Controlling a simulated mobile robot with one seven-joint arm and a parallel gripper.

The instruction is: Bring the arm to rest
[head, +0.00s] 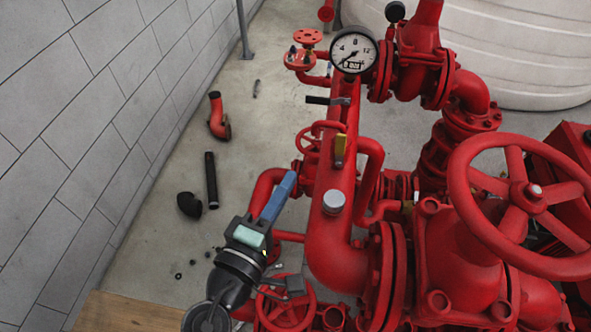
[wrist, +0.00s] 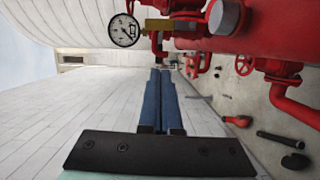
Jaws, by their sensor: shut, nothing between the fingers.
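My gripper (head: 291,174) shows in the head view at lower centre, with its blue fingers pointing up and to the right, left of the large red pipe (head: 333,240). In the wrist view my gripper (wrist: 160,72) has its two blue fingers side by side, shut with nothing between them. The fingers appear apart from the pipework in the wrist view. My arm comes in from the bottom edge of the head view; most of it is out of sight.
Red pumpset pipework fills the right, with a handwheel (head: 526,195) and a pressure gauge (head: 353,52). A grey block wall (head: 80,110) stands left. Loose black pipe (head: 211,180) and a red elbow (head: 218,116) lie on the floor. A white tank (head: 500,50) stands behind.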

